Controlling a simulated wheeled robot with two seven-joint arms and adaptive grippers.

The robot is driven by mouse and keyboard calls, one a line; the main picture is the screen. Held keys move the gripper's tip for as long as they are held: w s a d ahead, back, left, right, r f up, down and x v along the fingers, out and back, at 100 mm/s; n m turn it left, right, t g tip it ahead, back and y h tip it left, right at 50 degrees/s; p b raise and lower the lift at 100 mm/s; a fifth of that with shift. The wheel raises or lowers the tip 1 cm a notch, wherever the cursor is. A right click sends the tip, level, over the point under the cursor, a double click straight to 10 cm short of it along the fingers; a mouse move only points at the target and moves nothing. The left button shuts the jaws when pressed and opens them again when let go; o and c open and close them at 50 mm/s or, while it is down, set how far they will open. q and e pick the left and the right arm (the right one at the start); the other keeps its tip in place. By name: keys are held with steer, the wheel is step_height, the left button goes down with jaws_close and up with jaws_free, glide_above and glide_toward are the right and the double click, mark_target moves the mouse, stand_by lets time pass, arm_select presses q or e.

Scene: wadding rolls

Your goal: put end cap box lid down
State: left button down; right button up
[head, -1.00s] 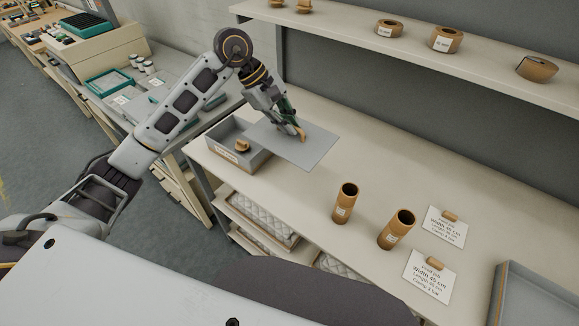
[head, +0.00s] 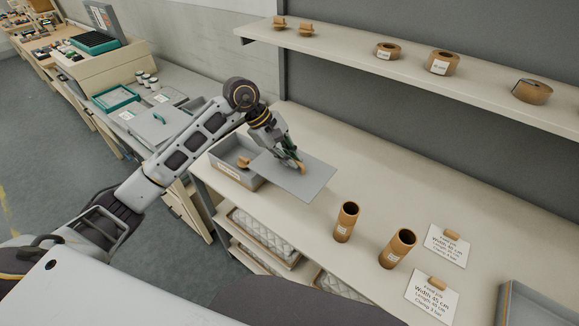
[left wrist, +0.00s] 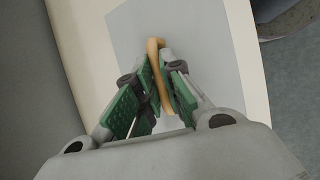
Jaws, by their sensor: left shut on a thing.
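The end cap box lid is a flat grey panel (head: 310,182) with a tan handle (head: 301,168). My left gripper (head: 294,162) is shut on that handle. The lid and its handle (left wrist: 156,72) also show in the left wrist view, between the green finger pads. The grey end cap box (head: 232,172) stands at the bench's left end, open at its left part, with a tan piece (head: 244,162) inside. The lid lies to the right of the opening and overlaps the box's right side in the picture. I cannot tell whether it touches the bench. My right gripper is not in view.
Two brown tubes (head: 346,222) (head: 397,249) stand upright on the bench, with two labelled cards (head: 447,246) (head: 432,296) to their right. A grey tray (head: 540,305) is at the lower right. The back of the bench is clear, below a shelf (head: 400,72) with brown rolls.

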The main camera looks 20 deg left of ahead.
mark_target(290, 169)
arm_select(q)
steer(key=shift+f+p, duration=0.45)
steer(key=shift+f, duration=1.65)
steer(key=shift+f+b, duration=0.6)
steer(key=shift+b, duration=0.3)
steer(key=c, duration=1.5)
jaws_free()
steer(key=shift+c, duration=0.2)
steer(key=shift+r, duration=0.15)
